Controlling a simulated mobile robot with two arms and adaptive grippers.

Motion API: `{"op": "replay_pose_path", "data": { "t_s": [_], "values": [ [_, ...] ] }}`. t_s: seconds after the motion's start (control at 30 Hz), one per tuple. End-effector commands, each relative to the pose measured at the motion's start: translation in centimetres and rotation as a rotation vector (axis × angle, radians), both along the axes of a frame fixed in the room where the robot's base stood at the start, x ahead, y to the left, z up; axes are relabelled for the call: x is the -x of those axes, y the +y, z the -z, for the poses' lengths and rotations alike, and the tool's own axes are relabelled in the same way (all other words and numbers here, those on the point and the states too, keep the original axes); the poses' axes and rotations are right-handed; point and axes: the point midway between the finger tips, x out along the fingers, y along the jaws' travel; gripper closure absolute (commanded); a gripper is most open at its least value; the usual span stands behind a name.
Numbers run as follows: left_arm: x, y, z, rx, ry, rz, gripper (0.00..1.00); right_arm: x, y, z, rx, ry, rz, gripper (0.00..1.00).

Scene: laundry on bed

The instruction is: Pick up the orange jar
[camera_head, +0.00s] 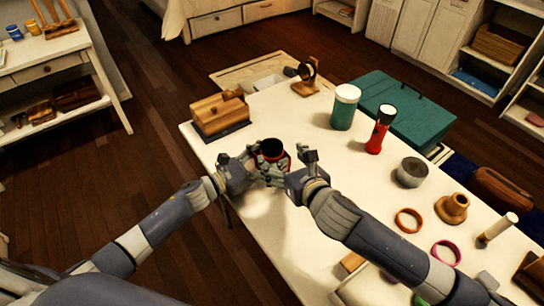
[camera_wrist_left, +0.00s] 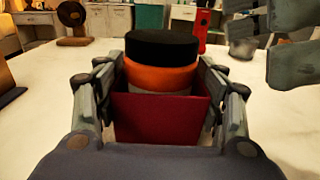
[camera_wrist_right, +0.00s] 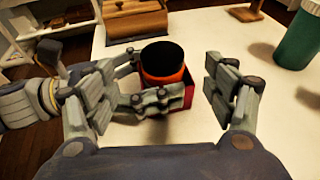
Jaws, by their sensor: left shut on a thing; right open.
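The orange jar (camera_head: 272,149) with its black lid stands upright near the table's left edge. It also shows in the left wrist view (camera_wrist_left: 160,76) and the right wrist view (camera_wrist_right: 160,66). A dark red box (camera_wrist_left: 160,118) is at its lower part; the jar appears to stand in it, though its base is hidden. My left gripper (camera_head: 268,172) has its fingers on either side of the box, shut on it, with the jar rising between the fingertips. My right gripper (camera_wrist_right: 180,98) is open and empty, just right of the jar and close to the left fingers.
A wooden box (camera_head: 219,113) stands behind the jar. A green jar (camera_head: 344,108), a red bottle (camera_head: 379,130) and a grey tin (camera_head: 411,171) stand to the right. The table (camera_head: 300,230) is bare in front between my arms.

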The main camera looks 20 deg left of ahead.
Motion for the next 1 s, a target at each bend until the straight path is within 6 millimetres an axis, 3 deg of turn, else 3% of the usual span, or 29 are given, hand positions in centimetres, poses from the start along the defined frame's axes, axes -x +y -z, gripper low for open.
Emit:
{"op": "replay_pose_path", "data": {
  "t_s": [0.7, 1.0],
  "values": [
    [0.0, 0.0, 0.0, -0.001, 0.001, -0.001, 0.58, -5.4, 4.3, 2.2, -0.004, 0.003, 0.002, 0.22],
    [0.0, 0.0, 0.0, -0.001, 0.001, -0.001, 0.58, -6.1, 4.8, 2.6, -0.003, 0.002, 0.001, 0.22]
  ]
}}
